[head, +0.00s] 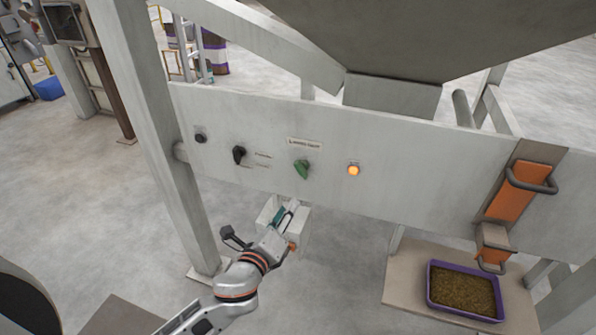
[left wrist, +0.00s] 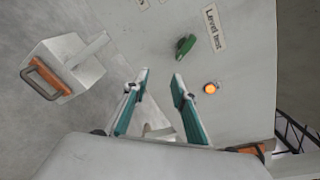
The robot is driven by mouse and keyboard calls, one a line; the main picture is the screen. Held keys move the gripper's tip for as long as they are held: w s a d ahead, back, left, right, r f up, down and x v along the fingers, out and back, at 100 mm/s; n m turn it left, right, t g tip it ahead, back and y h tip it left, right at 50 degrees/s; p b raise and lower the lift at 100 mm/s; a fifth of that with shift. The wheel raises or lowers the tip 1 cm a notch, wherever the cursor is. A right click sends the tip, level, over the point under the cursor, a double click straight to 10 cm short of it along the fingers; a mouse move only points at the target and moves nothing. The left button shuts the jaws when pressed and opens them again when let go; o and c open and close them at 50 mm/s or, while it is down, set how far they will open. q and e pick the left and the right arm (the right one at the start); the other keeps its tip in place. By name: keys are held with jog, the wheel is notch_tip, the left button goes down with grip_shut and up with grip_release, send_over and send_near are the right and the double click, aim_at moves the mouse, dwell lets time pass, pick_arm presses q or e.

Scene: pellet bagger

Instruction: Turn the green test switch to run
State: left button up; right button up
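The green test switch (head: 301,169) sits on the pale panel (head: 430,180), under a small label. It also shows in the left wrist view (left wrist: 185,45), beside a label reading "Level test". Its knob looks tilted; I cannot tell which setting it points to. My left gripper (head: 289,209) is below the switch in the head view, apart from it. In the left wrist view its two teal-padded fingers (left wrist: 158,82) are spread with nothing between them. My right gripper is in neither view.
An orange lamp (head: 353,170) is lit right of the switch. A black selector (head: 239,154) and a black button (head: 200,138) are to its left. A white box with an orange handle (left wrist: 62,72) is near the gripper. A purple tray of pellets (head: 465,290) stands lower right.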

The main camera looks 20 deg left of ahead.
aim_at(299, 172)
pick_arm(q)
jog(key=w+r+m, duration=0.1)
jog(key=w, duration=0.2)
jog(key=w+r+m+t, duration=0.1)
jog(key=w+r, duration=0.1)
jog(key=w, duration=0.2)
jog(key=w+r+m, duration=0.1)
jog(key=w+r, duration=0.1)
jog(key=w, duration=0.1)
jog(key=shift+w+m, duration=0.15)
jog(key=shift+m, duration=0.25)
grip_shut()
